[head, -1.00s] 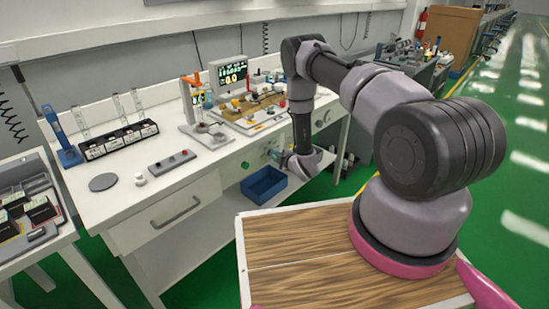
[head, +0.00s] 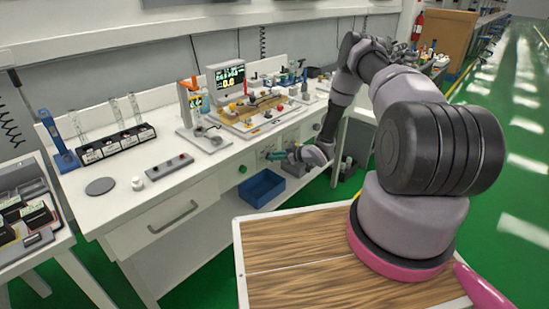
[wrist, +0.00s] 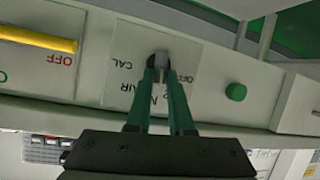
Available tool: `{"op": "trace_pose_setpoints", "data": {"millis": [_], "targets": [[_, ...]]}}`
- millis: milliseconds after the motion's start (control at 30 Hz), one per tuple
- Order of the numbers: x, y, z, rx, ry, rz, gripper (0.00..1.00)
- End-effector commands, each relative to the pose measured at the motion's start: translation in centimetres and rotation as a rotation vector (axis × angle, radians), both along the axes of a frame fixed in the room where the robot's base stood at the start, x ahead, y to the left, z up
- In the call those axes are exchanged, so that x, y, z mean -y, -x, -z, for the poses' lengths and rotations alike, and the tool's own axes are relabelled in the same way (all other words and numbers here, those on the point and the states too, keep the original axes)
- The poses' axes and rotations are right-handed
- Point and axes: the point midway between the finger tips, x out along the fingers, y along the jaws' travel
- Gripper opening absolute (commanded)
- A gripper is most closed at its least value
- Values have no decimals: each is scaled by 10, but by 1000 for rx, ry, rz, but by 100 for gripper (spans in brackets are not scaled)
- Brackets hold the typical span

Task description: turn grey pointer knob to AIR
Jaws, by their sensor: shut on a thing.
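The grey pointer knob (wrist: 161,62) is on a pale label plate (wrist: 125,45) on the cart's front panel in the wrist view. The plate carries the words CAL, AIR and OFF, partly covered by my fingers. My gripper (wrist: 161,76) has its green fingers closed around the knob, one on each side. Most of the knob is hidden between them, so its pointing direction cannot be told. In the head view my gripper (head: 274,156) reaches the panel from the right, and the knob is too small to make out.
A green round button (wrist: 236,91) sits right of the knob in the wrist view. A yellow handle (wrist: 38,40) with a red OFF label is at the left. A blue bin (head: 263,188) stands below the panel. The worktop (head: 135,212) above carries several instruments.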

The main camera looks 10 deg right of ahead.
Motion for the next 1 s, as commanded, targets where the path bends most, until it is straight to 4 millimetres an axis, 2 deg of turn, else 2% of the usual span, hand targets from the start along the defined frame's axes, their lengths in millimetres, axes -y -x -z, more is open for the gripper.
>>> {"op": "trace_pose_setpoints", "data": {"millis": [600, 1000], "targets": [[12, -7, 6, -330, -456, 4, 0], [14, -9, 9, -463, -637, 3, 0]]}}
